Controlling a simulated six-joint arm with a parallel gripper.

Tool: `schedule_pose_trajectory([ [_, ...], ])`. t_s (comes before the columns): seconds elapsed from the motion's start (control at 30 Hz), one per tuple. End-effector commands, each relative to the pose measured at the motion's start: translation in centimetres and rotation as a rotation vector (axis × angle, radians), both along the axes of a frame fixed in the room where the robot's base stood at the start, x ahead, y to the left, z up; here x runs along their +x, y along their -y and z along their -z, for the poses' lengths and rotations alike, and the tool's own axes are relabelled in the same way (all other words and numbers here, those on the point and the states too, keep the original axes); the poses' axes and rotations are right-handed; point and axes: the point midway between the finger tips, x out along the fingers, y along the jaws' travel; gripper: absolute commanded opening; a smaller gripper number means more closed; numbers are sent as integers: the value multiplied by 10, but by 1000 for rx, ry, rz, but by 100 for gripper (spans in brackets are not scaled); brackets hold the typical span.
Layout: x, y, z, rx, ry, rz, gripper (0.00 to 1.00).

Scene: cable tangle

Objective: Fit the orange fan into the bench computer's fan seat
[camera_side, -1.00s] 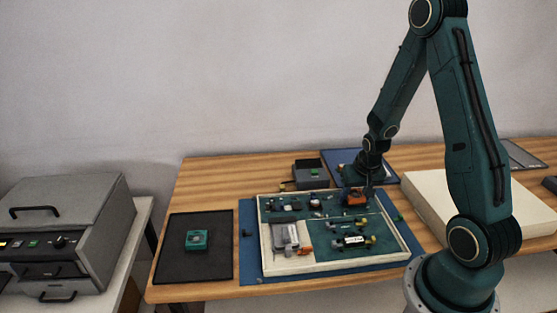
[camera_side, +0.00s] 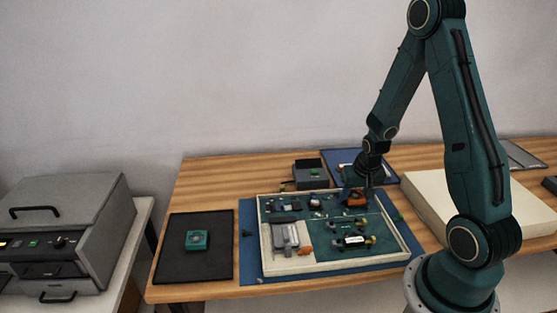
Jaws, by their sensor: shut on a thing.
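The bench computer (camera_side: 336,265) is a shallow cream tray with green boards in it, lying on a blue mat. The orange fan (camera_side: 356,198) is at the back right part of the tray, at the tip of my gripper (camera_side: 357,190). My gripper points down and is shut on the fan. The fan is at or just above the board; I cannot tell whether it touches it. The fan seat is not distinguishable, as the fan and gripper cover that spot.
A black mat (camera_side: 180,260) with a teal fan-like part (camera_side: 197,240) lies left. A grey box (camera_side: 311,173) stands behind the tray, and a blue mat (camera_side: 338,157) lies at the back. A cream block (camera_side: 425,188) is to the right. A grey machine (camera_side: 65,225) stands far left.

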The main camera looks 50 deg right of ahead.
Motion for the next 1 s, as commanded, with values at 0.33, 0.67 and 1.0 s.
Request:
schedule_pose_trajectory([
  [0.33,0,0,4,0,0,0,24],
  [0.67,0,0,8,1,-1,0,24],
  [1.0,0,0,12,2,-2,0,24],
])
